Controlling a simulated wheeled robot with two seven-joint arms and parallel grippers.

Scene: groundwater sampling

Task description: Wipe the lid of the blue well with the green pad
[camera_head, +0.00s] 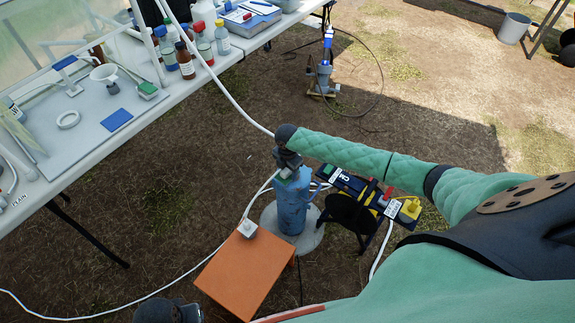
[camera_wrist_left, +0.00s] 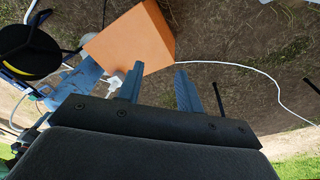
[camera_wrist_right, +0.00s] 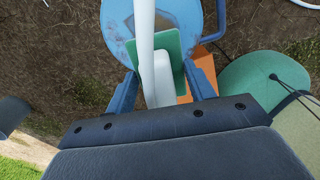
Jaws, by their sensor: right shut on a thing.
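The blue well (camera_head: 292,207) stands upright on a round pale base, its blue surface scuffed. Its round blue top (camera_wrist_right: 118,20) shows in the right wrist view, partly covered by the pad and a white hose. My right gripper (camera_head: 287,166) is directly above the well and shut on the green pad (camera_wrist_right: 178,47) by its white grip. The pad overlaps the lid; I cannot tell whether they touch. My left gripper (camera_wrist_left: 158,88) is open and empty, its fingers apart in front of the orange box.
White hoses cross the ground. A table (camera_head: 185,88) with bottles is at upper left.

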